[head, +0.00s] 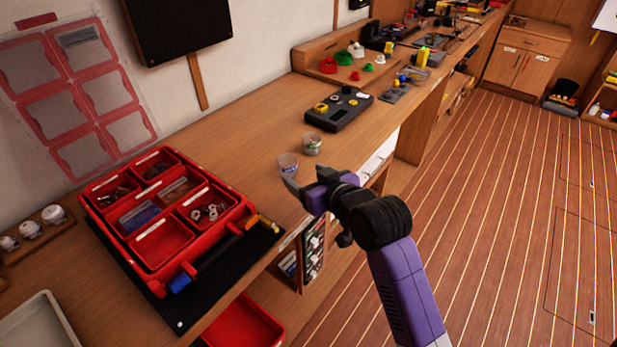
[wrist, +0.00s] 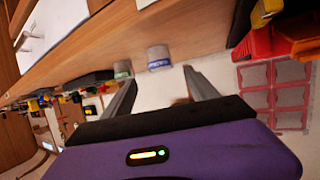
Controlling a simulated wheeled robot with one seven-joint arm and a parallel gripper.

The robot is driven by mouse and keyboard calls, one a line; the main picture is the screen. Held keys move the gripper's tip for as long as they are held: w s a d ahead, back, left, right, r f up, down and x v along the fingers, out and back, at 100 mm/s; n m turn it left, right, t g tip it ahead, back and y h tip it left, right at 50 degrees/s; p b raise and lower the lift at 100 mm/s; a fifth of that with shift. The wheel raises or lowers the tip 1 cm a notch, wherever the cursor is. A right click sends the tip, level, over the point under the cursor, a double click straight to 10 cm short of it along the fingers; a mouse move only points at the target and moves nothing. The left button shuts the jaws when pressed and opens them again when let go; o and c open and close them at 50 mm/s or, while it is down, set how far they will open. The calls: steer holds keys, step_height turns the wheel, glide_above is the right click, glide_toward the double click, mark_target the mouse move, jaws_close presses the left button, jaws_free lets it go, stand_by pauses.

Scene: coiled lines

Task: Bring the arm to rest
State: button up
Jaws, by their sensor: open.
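My gripper (head: 308,188) is in the head view at the front edge of the wooden workbench (head: 262,140), with my purple arm reaching up from the lower right. Its two fingers are apart and nothing shows between them. In the wrist view the gripper (wrist: 160,84) also has its fingers spread, with the bench edge and the wall beyond them. A small clear cup with a blue label (head: 288,165) stands on the bench just behind the fingertips in the head view. A cup with a green label (head: 312,145) stands a little farther back.
A red sectioned toolbox (head: 160,250) on a black mat (head: 225,275) lies left of my gripper. An open shelf (head: 313,250) is under the bench. The striped floor (head: 500,200) to the right is clear.

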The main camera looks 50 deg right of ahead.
steer(key=shift+s+a+r, duration=0.15)
steer(key=shift+s, duration=0.15)
stand_by(0.5)
steer(key=shift+w+r, duration=0.15)
steer(key=shift+r, duration=0.25)
steer(key=s+a+f+n+y, duration=0.1)
steer(key=s+a, duration=0.6)
steer(key=s, duration=0.3)
steer(key=s+a+f+n+t+y, duration=0.1)
steer(key=s+a+y, duration=0.1)
steer(key=s+a, duration=0.5)
steer(key=s+a+f+n+t+y, duration=0.1)
steer(key=s+a+n, duration=0.1)
steer(key=s+a, duration=0.5)
steer(key=s, duration=0.6)
steer(key=shift+f+y, duration=0.3)
steer(key=shift+y, duration=0.1)
